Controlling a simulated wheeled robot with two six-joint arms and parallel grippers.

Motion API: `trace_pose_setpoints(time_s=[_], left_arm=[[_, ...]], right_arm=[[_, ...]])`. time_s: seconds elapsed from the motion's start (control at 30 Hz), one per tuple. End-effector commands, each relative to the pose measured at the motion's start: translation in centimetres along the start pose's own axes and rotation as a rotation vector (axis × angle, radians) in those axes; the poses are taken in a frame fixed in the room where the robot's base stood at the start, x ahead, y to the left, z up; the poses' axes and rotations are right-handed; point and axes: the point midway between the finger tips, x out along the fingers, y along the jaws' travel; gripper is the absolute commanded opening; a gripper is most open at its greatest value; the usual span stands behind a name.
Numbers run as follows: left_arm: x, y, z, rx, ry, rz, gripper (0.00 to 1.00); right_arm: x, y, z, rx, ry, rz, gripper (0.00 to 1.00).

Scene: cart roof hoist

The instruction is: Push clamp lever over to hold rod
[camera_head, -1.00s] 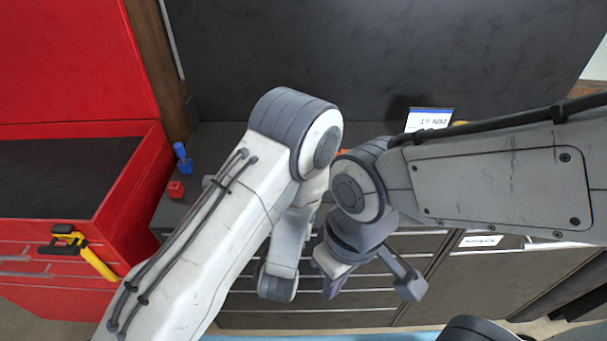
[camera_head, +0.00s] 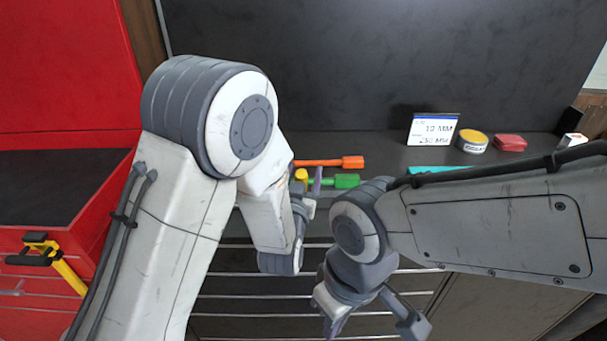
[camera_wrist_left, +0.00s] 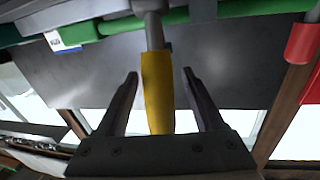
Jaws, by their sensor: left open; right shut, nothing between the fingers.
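The yellow clamp lever (camera_wrist_left: 158,92) stands between the two fingers of my left gripper (camera_wrist_left: 160,75) in the left wrist view, with clear gaps on both sides. Its grey upper end meets a long green bar (camera_wrist_left: 108,27). In the head view, a small yellow part (camera_head: 300,175) and a green handle (camera_head: 346,180) show beside my left gripper (camera_head: 309,186). That gripper is open. My right gripper (camera_head: 333,326) is shut and empty, low in front of the drawers. My left arm hides much of the clamp, and I cannot tell which part is the rod.
An orange handle (camera_head: 340,162) lies behind the green one. A sign (camera_head: 433,129), a yellow-topped tin (camera_head: 472,141) and a red box (camera_head: 509,142) stand farther right on the counter. The red cabinet (camera_head: 60,200) with a yellow-handled tool (camera_head: 68,275) is at left.

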Motion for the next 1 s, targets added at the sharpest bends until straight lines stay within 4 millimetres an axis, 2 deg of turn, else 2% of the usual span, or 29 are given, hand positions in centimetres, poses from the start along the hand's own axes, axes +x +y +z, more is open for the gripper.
trace_pose_setpoints(time_s=[0.3, 0.37, 0.4, 0.47, 0.5, 1.0], left_arm=[[0.3, 0.03, 0.05, 0.0, 0.0, 0.001, 0.69], [0.3, 0.03, 0.06, 0.0, 0.0, 0.001, 0.46], [0.3, 0.03, 0.06, 0.0, 0.0, 0.001, 0.31], [0.29, 0.03, 0.05, 0.0, 0.0, 0.001, 0.08], [0.29, 0.03, 0.06, 0.0, 0.0, 0.001, 0.0], [0.27, 0.03, 0.06, 0.0, 0.0, 0.001, 0.0]], right_arm=[[-0.06, 0.0, 0.02, 0.0, 0.0, 0.0, 0.0], [-0.05, 0.0, 0.02, 0.0, -0.001, 0.0, 0.0], [-0.05, 0.0, 0.02, 0.0, -0.001, 0.0, 0.0], [-0.05, 0.0, 0.02, 0.0, -0.001, 0.0, 0.0], [-0.05, 0.0, 0.02, 0.0, -0.001, 0.0, 0.0], [-0.05, 0.0, 0.02, 0.0, -0.001, 0.0, 0.0]])
